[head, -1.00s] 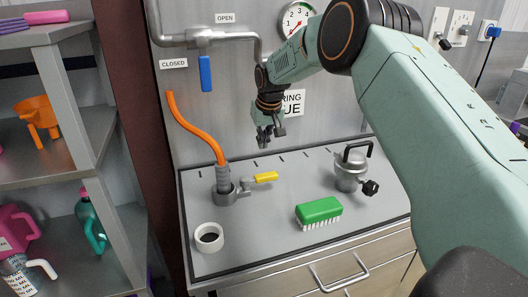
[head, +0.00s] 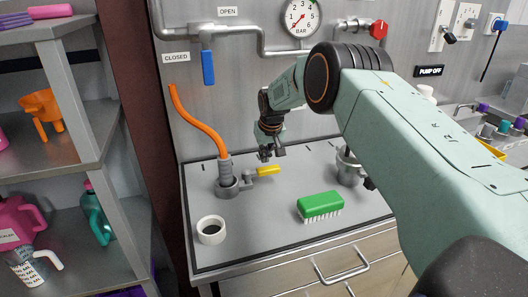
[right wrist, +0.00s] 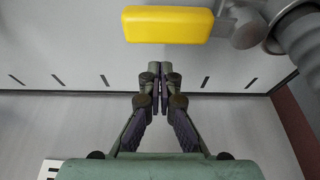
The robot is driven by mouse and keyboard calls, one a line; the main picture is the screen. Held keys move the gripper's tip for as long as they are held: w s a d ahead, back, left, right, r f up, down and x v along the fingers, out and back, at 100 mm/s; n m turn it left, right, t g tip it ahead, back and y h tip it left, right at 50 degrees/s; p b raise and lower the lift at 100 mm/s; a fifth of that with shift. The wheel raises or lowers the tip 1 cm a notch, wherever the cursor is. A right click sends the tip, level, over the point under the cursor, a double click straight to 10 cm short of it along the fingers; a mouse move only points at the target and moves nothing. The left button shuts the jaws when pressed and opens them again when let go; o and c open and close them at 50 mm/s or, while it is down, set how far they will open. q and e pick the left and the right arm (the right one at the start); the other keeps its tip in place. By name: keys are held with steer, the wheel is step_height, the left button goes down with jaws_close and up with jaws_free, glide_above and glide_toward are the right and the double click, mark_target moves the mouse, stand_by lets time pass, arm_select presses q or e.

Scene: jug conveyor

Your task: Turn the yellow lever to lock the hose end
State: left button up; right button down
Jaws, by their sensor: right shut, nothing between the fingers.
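The yellow lever (head: 268,170) sticks out to the right from the grey fitting (head: 228,187) on the bench. The orange hose (head: 200,126) comes down from the wall, and its grey end stands upright in the fitting. In the right wrist view the yellow lever (right wrist: 168,24) lies across the top, with the grey fitting beside it on the right. My right gripper (head: 270,155) is just behind and above the lever; in the right wrist view its fingertips (right wrist: 160,66) are closed together, empty, and a gap separates them from the lever. My left gripper is not in view.
A green brush (head: 320,205) and a white ring (head: 211,230) stand on the bench (head: 260,240) in front. A metal pot (head: 349,168) is partly hidden by my right arm. A shelf (head: 70,90) with jugs is at the left. A blue-handled valve (head: 208,67) is on the wall.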

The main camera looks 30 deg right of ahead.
mark_target(261, 172)
steer(key=shift+s+a+r, duration=0.15)
steer(key=shift+s, duration=0.2)
steer(key=shift+s+a+p, duration=0.25)
steer(key=shift+s+p, duration=0.15)
steer(key=shift+s, duration=0.35)
steer(key=shift+s, duration=0.1)
